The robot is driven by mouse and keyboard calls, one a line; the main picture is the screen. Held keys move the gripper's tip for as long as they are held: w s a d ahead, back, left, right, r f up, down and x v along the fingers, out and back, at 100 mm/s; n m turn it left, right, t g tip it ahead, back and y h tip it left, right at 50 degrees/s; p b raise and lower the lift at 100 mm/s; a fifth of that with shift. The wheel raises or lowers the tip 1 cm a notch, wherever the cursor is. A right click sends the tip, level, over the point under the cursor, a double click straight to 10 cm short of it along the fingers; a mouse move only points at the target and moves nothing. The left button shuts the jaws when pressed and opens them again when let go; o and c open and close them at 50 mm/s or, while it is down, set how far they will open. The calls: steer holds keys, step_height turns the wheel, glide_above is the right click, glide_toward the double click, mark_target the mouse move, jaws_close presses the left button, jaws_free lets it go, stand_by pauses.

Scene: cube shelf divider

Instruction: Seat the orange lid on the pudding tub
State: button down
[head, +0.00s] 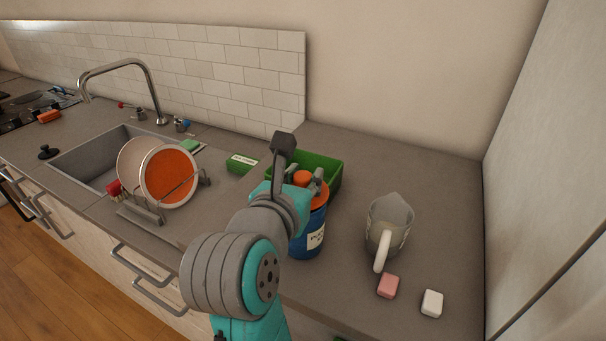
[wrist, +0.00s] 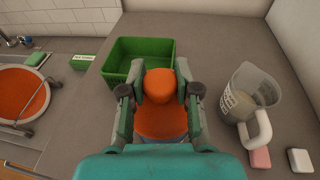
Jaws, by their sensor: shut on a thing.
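The orange lid (head: 321,191) has a round knob on top. My gripper (head: 303,178) is shut on the orange lid by its knob, with one finger on each side in the wrist view (wrist: 160,90). The pudding tub (head: 309,236) is blue with a white label and stands upright on the counter, directly under the lid. In the wrist view the lid (wrist: 160,122) hides almost all of the tub. My arm covers the tub's left side in the head view. I cannot tell whether the lid touches the rim all round.
A green bin (head: 329,168) stands close behind the tub. A clear jug (head: 388,226) stands to the right, with a pink block (head: 388,286) and a white block (head: 432,303) in front. A dish rack with plates (head: 169,177) is left.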

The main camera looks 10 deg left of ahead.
steer(key=shift+f, duration=0.6)
stand_by(0.3)
steer(key=c, duration=1.2)
jaws_free()
steer(key=shift+o, duration=0.2)
steer(key=o, duration=0.6)
steer(key=shift+c, duration=0.2)
steer(key=shift+s, duration=0.15)
steer(key=v, duration=0.7)
steer(key=shift+s, duration=0.35)
steer(key=shift+a+r, duration=0.1)
